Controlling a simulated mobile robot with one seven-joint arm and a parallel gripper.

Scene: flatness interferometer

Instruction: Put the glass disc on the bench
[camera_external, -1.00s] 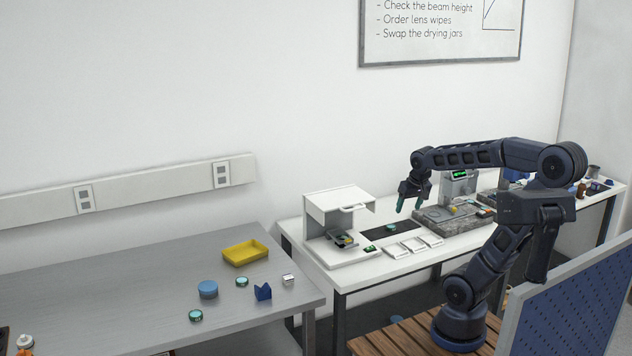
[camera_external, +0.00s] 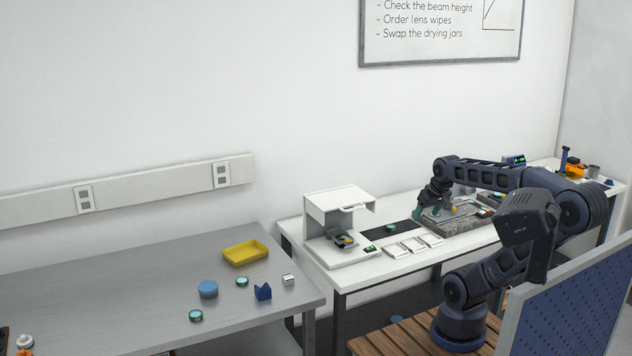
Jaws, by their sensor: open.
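Several small round pieces show, and I cannot tell for sure which is the glass disc. Two green-topped round pieces, one nearer (camera_external: 195,316) and one farther (camera_external: 242,281), lie on the grey table. My gripper (camera_external: 429,213) is open, low over the left edge of the grey stone plate (camera_external: 462,226), right of the mat. It looks empty; its fingers are small and partly blend with the plate.
A white hooded instrument (camera_external: 338,208) stands left of the mat, with a small yellow-and-dark piece on its stage. Flat white pads (camera_external: 411,246) lie in front of the mat. A yellow tray (camera_external: 245,253), blue cylinder (camera_external: 208,289) and blue block (camera_external: 263,292) are on the grey table.

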